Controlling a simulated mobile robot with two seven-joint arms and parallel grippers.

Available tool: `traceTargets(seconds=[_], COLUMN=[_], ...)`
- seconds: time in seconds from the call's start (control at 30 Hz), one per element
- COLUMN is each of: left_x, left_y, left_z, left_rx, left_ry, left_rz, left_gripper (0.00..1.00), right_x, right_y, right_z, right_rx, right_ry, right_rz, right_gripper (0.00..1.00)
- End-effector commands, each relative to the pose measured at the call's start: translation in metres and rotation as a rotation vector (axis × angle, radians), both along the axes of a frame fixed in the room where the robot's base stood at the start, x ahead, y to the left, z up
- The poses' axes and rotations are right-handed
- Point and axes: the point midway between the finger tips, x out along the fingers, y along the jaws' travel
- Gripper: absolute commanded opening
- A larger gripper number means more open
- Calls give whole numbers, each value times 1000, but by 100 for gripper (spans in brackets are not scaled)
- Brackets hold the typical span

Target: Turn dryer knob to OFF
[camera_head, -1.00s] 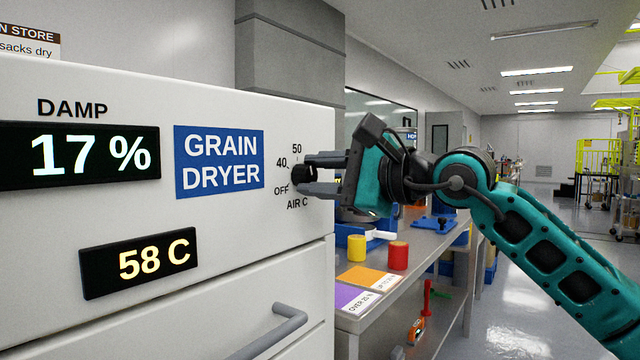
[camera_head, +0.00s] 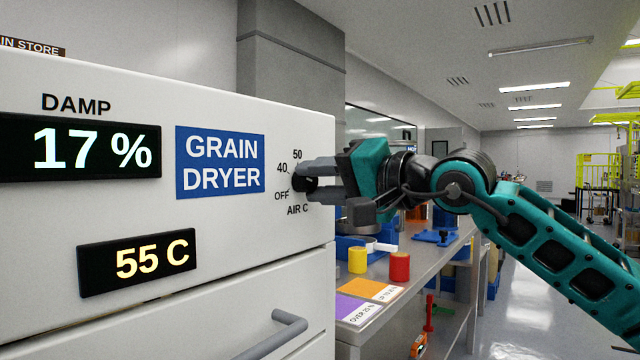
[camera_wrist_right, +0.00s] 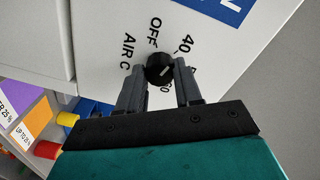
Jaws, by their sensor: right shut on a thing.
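The dryer knob (camera_head: 302,184) is a small black round dial on the white panel, ringed by OFF, 40, 50 and other marks. In the right wrist view the knob (camera_wrist_right: 159,68) has a short pale pointer line; its exact setting is hard to tell. My right gripper (camera_head: 306,180) is shut on the knob, one finger on each side, as the right wrist view also shows. The fingers hide part of the scale. The grain dryer panel (camera_head: 230,235) shows DAMP 17 % and a lower display (camera_head: 138,263) reading 55 C. My left gripper is not in view.
A grey handle (camera_head: 270,335) sticks out below the panel. Right of the dryer, a bench (camera_head: 418,275) holds a yellow cylinder (camera_head: 357,261), a red cylinder (camera_head: 399,267) and coloured cards. Open floor (camera_head: 525,290) lies farther right.

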Motion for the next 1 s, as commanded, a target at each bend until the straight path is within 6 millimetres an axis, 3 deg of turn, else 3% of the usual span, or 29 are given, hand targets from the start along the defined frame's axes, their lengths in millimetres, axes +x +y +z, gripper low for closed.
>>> traceTargets(seconds=[0.6,1.0], left_x=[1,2], left_y=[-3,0], left_z=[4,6], left_rx=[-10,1], left_ry=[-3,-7], left_rz=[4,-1], left_gripper=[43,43], right_x=[0,0], right_y=[0,0], right_z=[-1,-2], right_rx=[-336,-469], right_ry=[-460,-643], right_rz=[0,0], right_gripper=[4,4])
